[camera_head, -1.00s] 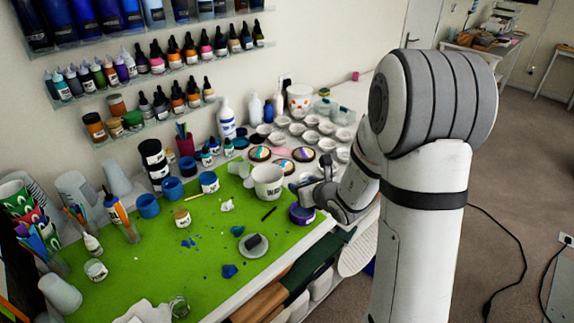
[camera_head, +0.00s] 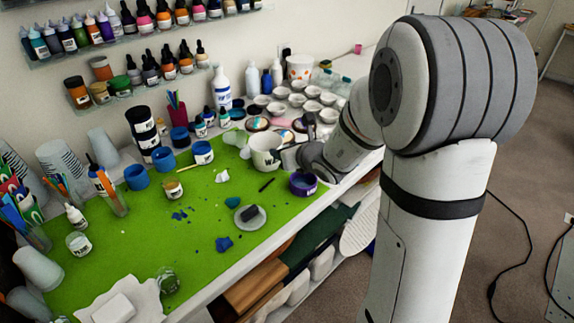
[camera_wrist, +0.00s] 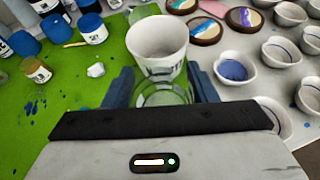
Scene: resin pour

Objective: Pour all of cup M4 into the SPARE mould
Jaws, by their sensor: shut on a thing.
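My gripper (camera_wrist: 160,90) is shut on a clear cup (camera_wrist: 158,97), which shows between its fingers in the wrist view. No label on this cup can be read, so I cannot tell whether it is M4. In the head view my gripper (camera_head: 293,157) is beside a white tub (camera_head: 263,154) whose dark lettering starts "WA". In the wrist view the white tub (camera_wrist: 157,42) stands just beyond the clear cup. How full the clear cup is cannot be told. No mould marked SPARE can be picked out; several small white bowls (camera_head: 297,99) stand at the back right.
Painted round pieces (camera_wrist: 245,19) and a blue-filled bowl (camera_wrist: 235,69) are to the right of the gripper. Bottle shelves line the wall.

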